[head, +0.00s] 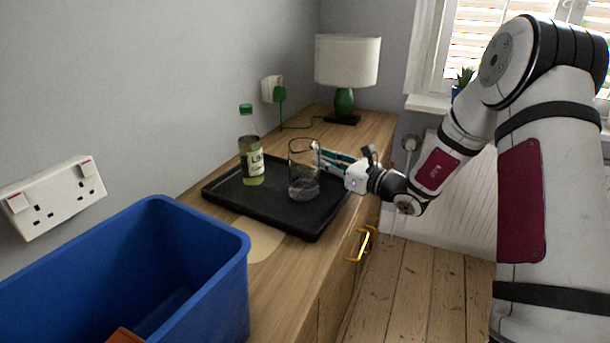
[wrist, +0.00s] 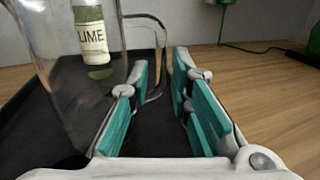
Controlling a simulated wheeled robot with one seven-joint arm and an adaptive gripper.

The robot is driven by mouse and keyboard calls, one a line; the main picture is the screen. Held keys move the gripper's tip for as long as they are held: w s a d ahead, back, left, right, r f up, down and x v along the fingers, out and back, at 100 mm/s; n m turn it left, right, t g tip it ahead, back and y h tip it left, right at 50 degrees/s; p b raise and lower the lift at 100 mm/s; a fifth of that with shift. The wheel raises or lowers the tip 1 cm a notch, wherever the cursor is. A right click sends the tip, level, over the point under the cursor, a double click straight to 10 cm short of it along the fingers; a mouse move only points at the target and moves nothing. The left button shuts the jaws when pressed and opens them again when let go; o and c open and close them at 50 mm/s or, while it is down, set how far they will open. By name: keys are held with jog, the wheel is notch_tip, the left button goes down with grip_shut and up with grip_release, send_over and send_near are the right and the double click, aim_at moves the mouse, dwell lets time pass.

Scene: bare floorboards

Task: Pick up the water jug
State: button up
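The water jug is a clear glass jug (head: 303,178) standing upright on a black tray (head: 272,214), near its right side. It fills the left of the wrist view (wrist: 48,75), and its glass handle (wrist: 155,32) points right, towards my fingers. My gripper (head: 320,156) reaches in from the right at the jug's handle side. In the wrist view its teal-padded fingers (wrist: 163,78) are apart. The handle's outer edge shows just past the left fingertip, in the gap between the fingers. I cannot tell whether a finger touches it.
A green-capped lime bottle (head: 251,163) stands on the tray, left of the jug. A blue bin (head: 215,270) is in the left foreground. A lamp (head: 346,65) with a green base stands at the back of the wooden cabinet top (head: 378,128). Its cord (head: 300,127) runs to a wall plug.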

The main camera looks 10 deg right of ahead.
aim_at(318, 145)
jog(key=x, duration=0.3)
grip_shut()
jog(key=shift+r, duration=0.25)
jog(key=shift+r+p, duration=0.3)
jog(key=shift+r, duration=1.2)
jog(key=shift+s+r, duration=0.2)
jog(key=s+r+p, duration=0.1)
jog(key=s+p, duration=0.1)
jog(key=s, duration=1.3)
jog(key=shift+s, duration=0.2)
jog(key=shift+r, duration=0.1)
dwell(0.5)
